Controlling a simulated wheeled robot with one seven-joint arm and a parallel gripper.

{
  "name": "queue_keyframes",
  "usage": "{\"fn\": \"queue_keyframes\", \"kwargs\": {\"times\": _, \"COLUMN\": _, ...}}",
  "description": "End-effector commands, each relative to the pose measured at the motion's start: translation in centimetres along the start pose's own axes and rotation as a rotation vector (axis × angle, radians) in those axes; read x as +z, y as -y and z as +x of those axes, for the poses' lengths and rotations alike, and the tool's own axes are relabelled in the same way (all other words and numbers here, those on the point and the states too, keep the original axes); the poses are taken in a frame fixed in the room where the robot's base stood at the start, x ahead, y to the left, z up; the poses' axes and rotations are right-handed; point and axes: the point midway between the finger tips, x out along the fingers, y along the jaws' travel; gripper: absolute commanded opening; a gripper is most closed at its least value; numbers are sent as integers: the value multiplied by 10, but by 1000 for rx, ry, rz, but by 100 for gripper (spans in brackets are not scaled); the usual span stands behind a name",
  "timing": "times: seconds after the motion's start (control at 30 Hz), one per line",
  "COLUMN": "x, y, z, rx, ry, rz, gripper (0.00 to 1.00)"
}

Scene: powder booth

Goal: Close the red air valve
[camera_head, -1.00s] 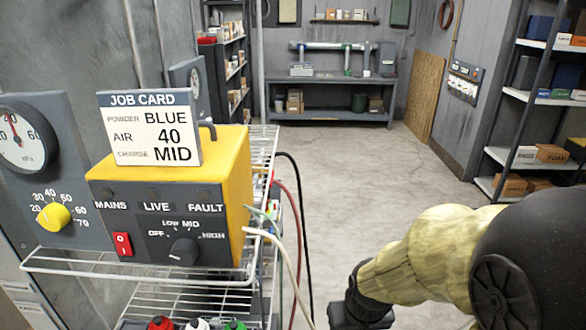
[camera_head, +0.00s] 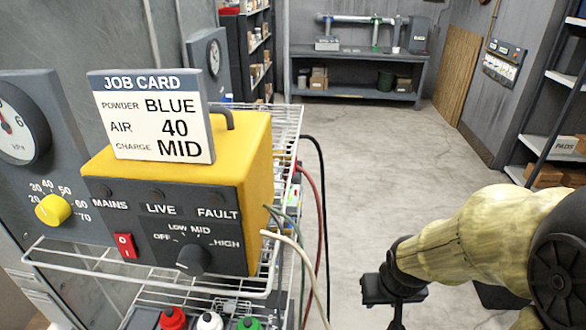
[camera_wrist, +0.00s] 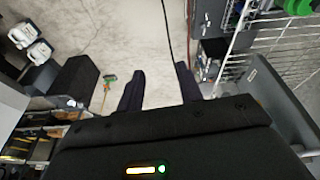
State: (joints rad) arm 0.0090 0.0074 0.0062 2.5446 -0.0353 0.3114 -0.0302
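A red top (camera_head: 173,318) shows at the bottom edge of the head view on the lower wire shelf, beside a white top (camera_head: 209,320) and a green top (camera_head: 248,323). They are cut off, so I cannot tell whether the red one is the air valve. My gripper's dark wrist (camera_head: 395,287) is right of the cart, over the floor, with the fingertips out of frame. In the wrist view my gripper (camera_wrist: 160,82) has its two fingers apart with nothing between them. A green round part (camera_wrist: 298,6) shows at that view's top right.
The wire cart (camera_head: 285,130) carries a yellow control box (camera_head: 258,160) with a job card (camera_head: 150,118). Hoses (camera_head: 318,190) hang off its right side. A workbench (camera_head: 355,92) stands at the back, shelves (camera_head: 555,145) at right. The floor between is clear.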

Motion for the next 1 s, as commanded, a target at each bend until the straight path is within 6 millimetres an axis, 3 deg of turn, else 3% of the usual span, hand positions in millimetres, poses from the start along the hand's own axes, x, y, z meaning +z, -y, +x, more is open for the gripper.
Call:
{"fn": "queue_keyframes", "kwargs": {"times": 0.13, "x": -50, "y": -12, "z": 17, "rx": 52, "ry": -168, "rz": -228, "gripper": 36}}
{"fn": "queue_keyframes", "kwargs": {"times": 0.27, "x": -119, "y": -15, "z": 24, "rx": 137, "ry": -405, "rz": -568, "gripper": 36}}
{"fn": "queue_keyframes", "kwargs": {"times": 0.4, "x": -189, "y": -1, "z": 18, "rx": 247, "ry": -679, "rz": -970, "gripper": 36}}
{"fn": "queue_keyframes", "kwargs": {"times": 0.5, "x": -226, "y": 17, "z": 8, "rx": 333, "ry": -876, "rz": -1249, "gripper": 36}}
{"fn": "queue_keyframes", "kwargs": {"times": 0.6, "x": -249, "y": 39, "z": -3, "rx": 423, "ry": -1069, "rz": -1510, "gripper": 36}}
{"fn": "queue_keyframes", "kwargs": {"times": 0.73, "x": -259, "y": 62, "z": -16, "rx": 516, "ry": -1271, "rz": -1758, "gripper": 36}}
{"fn": "queue_keyframes", "kwargs": {"times": 1.0, "x": -259, "y": 76, "z": -28, "rx": 569, "ry": -1393, "rz": -1895, "gripper": 36}}
